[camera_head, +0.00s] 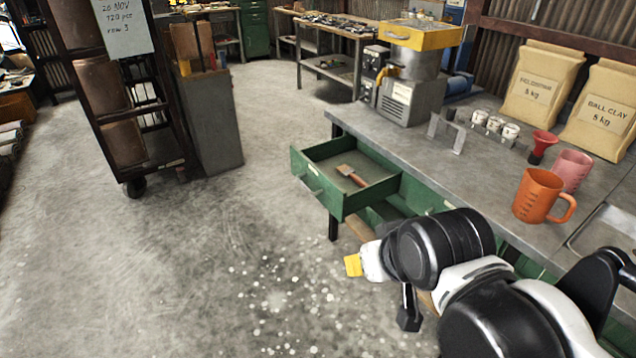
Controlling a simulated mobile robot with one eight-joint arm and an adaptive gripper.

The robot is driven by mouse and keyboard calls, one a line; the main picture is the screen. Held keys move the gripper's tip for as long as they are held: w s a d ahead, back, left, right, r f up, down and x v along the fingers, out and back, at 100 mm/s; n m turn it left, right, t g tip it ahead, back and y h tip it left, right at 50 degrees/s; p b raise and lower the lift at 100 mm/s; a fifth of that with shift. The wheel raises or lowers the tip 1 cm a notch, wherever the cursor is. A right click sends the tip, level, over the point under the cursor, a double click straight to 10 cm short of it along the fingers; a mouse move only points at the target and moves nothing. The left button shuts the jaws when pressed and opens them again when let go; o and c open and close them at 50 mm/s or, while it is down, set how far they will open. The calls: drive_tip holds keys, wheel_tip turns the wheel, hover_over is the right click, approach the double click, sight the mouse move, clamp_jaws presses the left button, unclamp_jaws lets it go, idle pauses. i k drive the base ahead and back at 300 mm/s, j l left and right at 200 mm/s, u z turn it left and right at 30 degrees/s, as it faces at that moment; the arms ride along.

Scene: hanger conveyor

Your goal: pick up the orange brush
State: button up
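The orange brush (350,175) lies flat inside an open green drawer (318,197) under the workbench. Its reddish-orange handle and a paler end show against the drawer floor. My arm comes in from the lower right. A dark part of my gripper (408,311) points down below the arm, in front of the drawer and lower in the picture, apart from the brush. The rest of the gripper is hidden behind my arm, so I cannot see whether it is open or shut.
The workbench (400,135) carries a yellow-topped machine (415,70), an orange jug (538,195), a pink cup (572,170), a red funnel (543,143) and clay bags (600,110). A rack (130,90) and grey cabinet (210,120) stand left. The floor (240,230) between is clear.

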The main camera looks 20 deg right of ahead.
sight(347, 171)
drive_tip(key=i+l+u, duration=0.25)
drive_tip(key=i+l, duration=0.25)
drive_tip(key=l, duration=0.15)
drive_tip(key=i+l+u, duration=0.3)
drive_tip(key=i+l, duration=0.15)
drive_tip(key=l, duration=0.3)
